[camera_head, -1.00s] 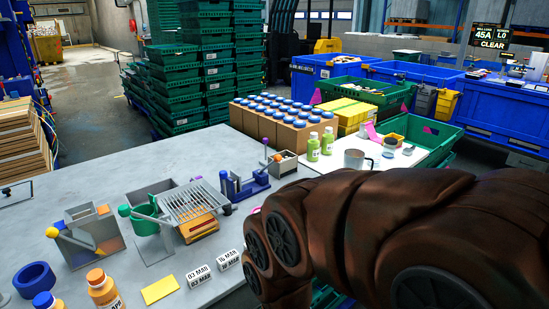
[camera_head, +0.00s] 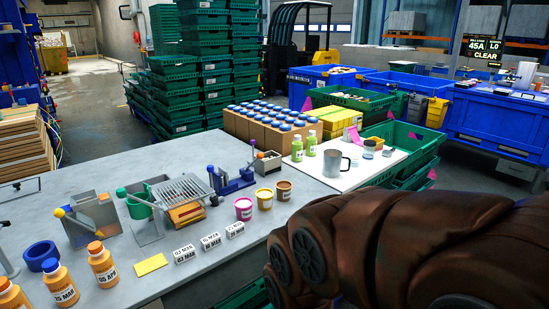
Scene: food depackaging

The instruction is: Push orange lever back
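The lever with a yellow-orange ball knob (camera_head: 60,213) is on the left side of a grey metal box device (camera_head: 94,222) on the table. A small orange piece (camera_head: 104,197) shows at the box's top right corner. My brown arm fills the lower right of the view, far from the lever. My gripper is outside the picture, so its fingers cannot be seen.
Cups (camera_head: 264,198) stand right of the rack.

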